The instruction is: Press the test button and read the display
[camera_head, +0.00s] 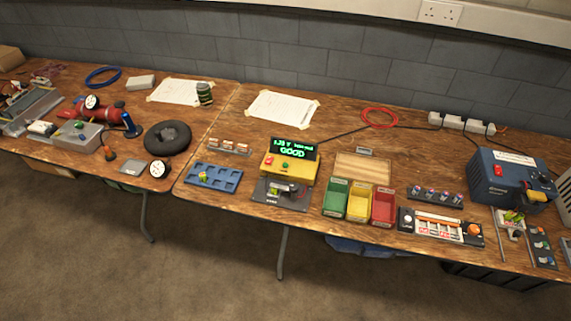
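A yellow tester (289,168) stands near the middle of the workbench. Its dark display (292,149) is lit with green text. The lower line reads GOOD; the smaller upper line seems to be a voltage, but its digits are too small to be sure of. A red button (270,160) sits on the tester's left side, and smaller controls show to its right. A black cradle (281,194) in front of the tester holds a small dark and light item. Neither of my grippers is in this view.
Green (336,197), yellow (359,200) and red (383,207) bins stand right of the tester. A blue tray (213,177) lies to its left. A blue machine (511,180) stands far right. A thin black cable runs behind the tester.

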